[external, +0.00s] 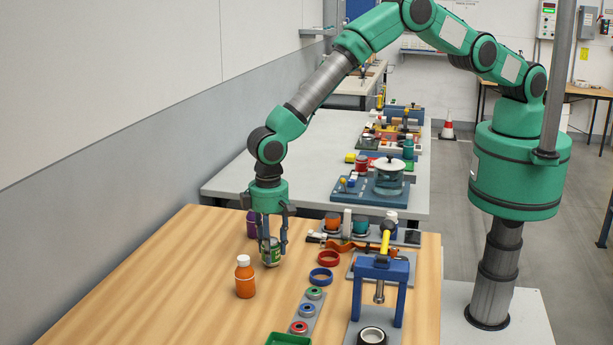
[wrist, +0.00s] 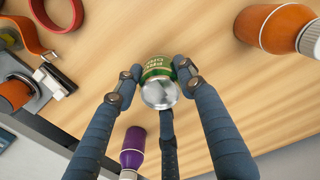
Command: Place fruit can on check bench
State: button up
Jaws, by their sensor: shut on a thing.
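The fruit can (external: 270,254) is small, with a green label and a silver end. It is upright at the wooden bench (external: 190,290); I cannot tell whether its base touches the top. My gripper (external: 271,240) points down and is shut on the can. In the wrist view the fingers (wrist: 158,88) close around the can (wrist: 158,78), its silver end facing the camera and part of the green label showing. Whether the wooden bench is the check bench, the frames do not show.
An orange bottle (external: 245,277) stands left of the can, and a purple bottle (external: 252,224) behind it. Red (external: 328,258) and blue (external: 321,276) rings lie to the right, near a blue press frame (external: 380,280). A grey bench (external: 310,165) stands behind. The front left wood is clear.

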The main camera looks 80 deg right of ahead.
jog(key=shift+f, duration=0.2)
jog(key=o, duration=1.2)
jog(key=shift+o, duration=0.2)
jog(key=shift+r, duration=0.15)
notch_tip(320, 180, up, 13)
jog(key=shift+w+r+b, duration=0.2)
jog(key=shift+b, duration=0.1)
dwell(0.5)
